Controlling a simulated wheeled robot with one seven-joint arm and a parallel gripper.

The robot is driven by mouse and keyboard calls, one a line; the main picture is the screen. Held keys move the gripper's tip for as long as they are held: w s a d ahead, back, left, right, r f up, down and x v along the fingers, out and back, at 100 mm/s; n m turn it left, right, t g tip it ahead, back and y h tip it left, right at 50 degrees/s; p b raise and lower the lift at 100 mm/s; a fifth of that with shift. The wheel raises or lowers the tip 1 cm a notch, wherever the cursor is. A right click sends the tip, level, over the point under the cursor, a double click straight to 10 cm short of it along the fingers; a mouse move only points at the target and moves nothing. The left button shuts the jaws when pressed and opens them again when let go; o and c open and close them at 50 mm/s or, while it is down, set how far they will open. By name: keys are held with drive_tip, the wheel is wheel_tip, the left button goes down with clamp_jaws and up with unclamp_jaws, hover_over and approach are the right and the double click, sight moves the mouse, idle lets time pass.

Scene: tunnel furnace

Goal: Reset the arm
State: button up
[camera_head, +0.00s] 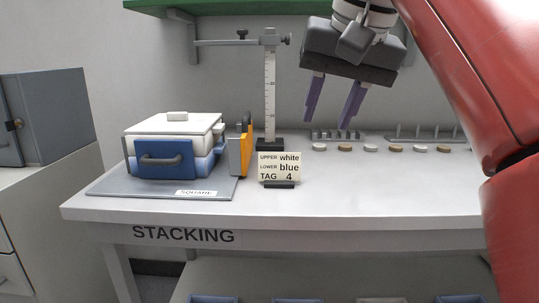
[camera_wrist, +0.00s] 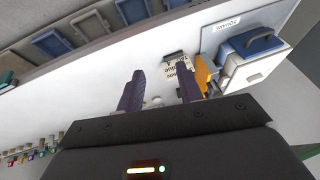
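My gripper (camera_head: 331,104) hangs above the right half of the table marked STACKING, fingers pointing down and slightly left. Its two purple fingers are spread apart with nothing between them. It is clear of the table and of the objects on it. My red arm fills the right side of the head view and hides the right end of the table.
A white box on a blue box (camera_head: 165,158) stands on a grey mat (camera_head: 110,187) marked SQUARE. Beside them are an orange-yellow object (camera_head: 237,156), a ruler stand (camera_head: 270,95) and a card (camera_head: 279,166). Small discs and pegs (camera_head: 345,148) line the back. A green shelf (camera_head: 215,6) is above.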

drive_tip(key=s+d+f, duration=0.2)
drive_tip(key=s+f, duration=0.1)
drive_tip(key=f, duration=0.9)
drive_tip(key=s+d+f+h, duration=0.1)
drive_tip(key=s+d+f, duration=0.2)
drive_tip(key=f, duration=0.8)
drive_tip(key=s+d+f+n+t, duration=0.1)
drive_tip(key=s+f, duration=0.4)
drive_tip(key=f, duration=0.7)
drive_tip(key=shift+d+f+h, duration=0.3)
drive_tip(key=shift+d+h, duration=0.1)
drive_tip(key=shift+d, duration=0.25)
